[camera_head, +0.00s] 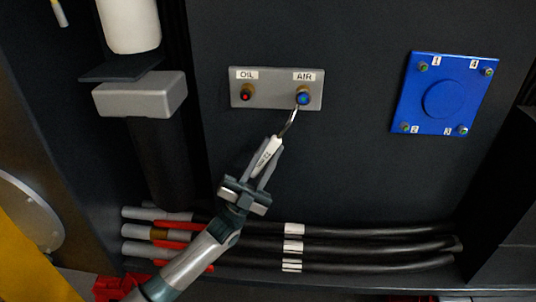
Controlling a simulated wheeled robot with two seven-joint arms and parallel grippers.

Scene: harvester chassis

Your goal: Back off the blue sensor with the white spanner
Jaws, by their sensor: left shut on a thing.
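The blue sensor (303,98) sits at the right end of a grey plate (275,91), below the label "AIR". A sensor with a red centre (246,94) sits at the plate's left end, below the label "OIL". My left gripper (266,168) is shut on the white spanner (268,153) by its handle. The spanner slants up and to the right, and its metal head reaches the lower edge of the blue sensor. I cannot tell whether the head is around the sensor's brass body or only beside it. My right gripper is not in view.
A blue square cover (445,95) with numbered bolts is on the panel at the right. Several black hoses (370,247) run along the bottom behind my left arm. A grey block with a white cylinder (130,25) stands at the upper left. The panel around the plate is clear.

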